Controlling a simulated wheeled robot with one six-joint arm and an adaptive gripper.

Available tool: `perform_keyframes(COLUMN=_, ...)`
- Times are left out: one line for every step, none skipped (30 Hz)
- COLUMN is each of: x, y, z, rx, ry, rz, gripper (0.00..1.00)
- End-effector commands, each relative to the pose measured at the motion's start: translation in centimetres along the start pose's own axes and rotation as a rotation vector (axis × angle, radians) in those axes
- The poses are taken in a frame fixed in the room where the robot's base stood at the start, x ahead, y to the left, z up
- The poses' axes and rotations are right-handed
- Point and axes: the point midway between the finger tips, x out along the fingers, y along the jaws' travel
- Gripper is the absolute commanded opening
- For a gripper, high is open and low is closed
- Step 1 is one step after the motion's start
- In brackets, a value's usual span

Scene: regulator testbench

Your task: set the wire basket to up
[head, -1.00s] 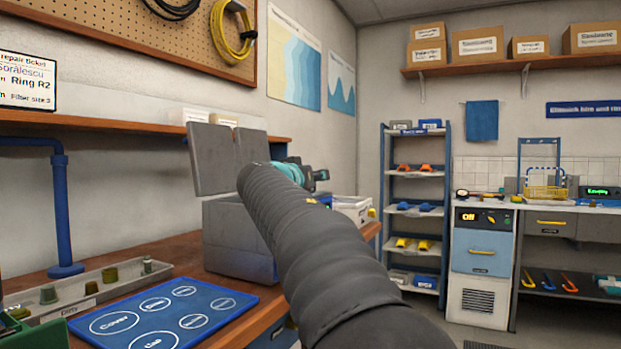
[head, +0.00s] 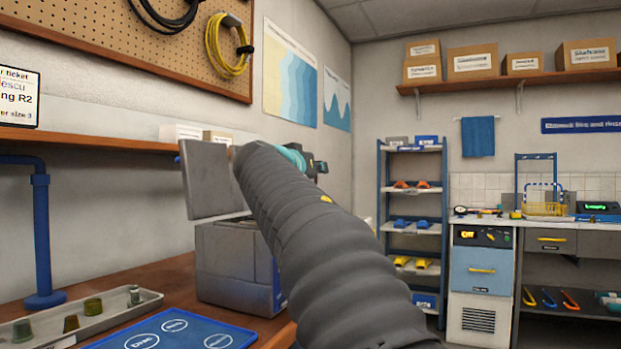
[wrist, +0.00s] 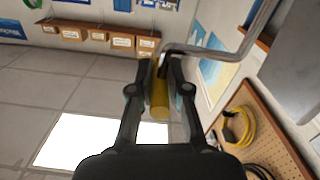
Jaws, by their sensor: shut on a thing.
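My gripper (wrist: 160,72) is shut on a yellow cylindrical grip (wrist: 159,106) in the wrist view. The grip joins a bent grey rod (wrist: 205,50) that runs to the upper right; I cannot tell whether it belongs to the wire basket. In the head view my gripper (head: 318,167) shows only partly, behind my dark arm, above and right of a grey box (head: 235,268) with a raised grey lid (head: 213,182). The box's inside is hidden.
A blue labelled mat (head: 180,333) and a grey tray (head: 145,300) with small parts lie on the wooden bench at left. A blue post (head: 42,240) stands behind them. A shelf rack (head: 412,207) and a cabinet (head: 482,275) stand further back.

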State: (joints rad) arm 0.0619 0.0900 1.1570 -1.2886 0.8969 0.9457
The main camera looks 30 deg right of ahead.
Motion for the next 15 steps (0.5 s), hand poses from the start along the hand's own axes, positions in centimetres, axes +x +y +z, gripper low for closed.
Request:
perform_keyframes(x=-0.13, y=0.09, z=-0.54, rx=0.003, ry=0.012, rz=-0.005, gripper=0.00)
perform_keyframes(x=-0.10, y=0.14, z=-0.54, rx=0.003, ry=0.012, rz=-0.004, gripper=0.00)
perform_keyframes(x=-0.07, y=0.22, z=-0.56, rx=0.004, ry=0.013, rz=-0.003, gripper=0.00)
perform_keyframes(x=-0.05, y=0.27, z=-0.58, rx=0.004, ry=0.013, rz=-0.003, gripper=0.00)
perform_keyframes(x=-0.03, y=0.31, z=-0.60, rx=0.004, ry=0.014, rz=-0.002, gripper=0.00)
perform_keyframes(x=-0.01, y=0.37, z=-0.63, rx=0.004, ry=0.015, rz=-0.002, gripper=0.00)
perform_keyframes(x=0.01, y=0.40, z=-0.65, rx=0.004, ry=0.015, rz=-0.001, gripper=0.00)
perform_keyframes(x=0.02, y=0.43, z=-0.67, rx=0.004, ry=0.015, rz=-0.001, gripper=0.23)
perform_keyframes(x=0.04, y=0.45, z=-0.66, rx=0.005, ry=0.015, rz=-0.001, gripper=0.33)
perform_keyframes(x=0.05, y=0.46, z=-0.63, rx=0.004, ry=0.014, rz=0.000, gripper=0.41)
perform_keyframes(x=0.07, y=0.47, z=-0.60, rx=0.004, ry=0.014, rz=0.000, gripper=0.41)
perform_keyframes(x=0.09, y=0.46, z=-0.54, rx=0.004, ry=0.013, rz=0.001, gripper=0.41)
perform_keyframes(x=0.11, y=0.46, z=-0.51, rx=0.004, ry=0.012, rz=0.001, gripper=0.41)
perform_keyframes(x=0.12, y=0.45, z=-0.47, rx=0.004, ry=0.011, rz=0.001, gripper=0.41)
perform_keyframes(x=0.13, y=0.44, z=-0.44, rx=0.003, ry=0.011, rz=0.001, gripper=0.41)
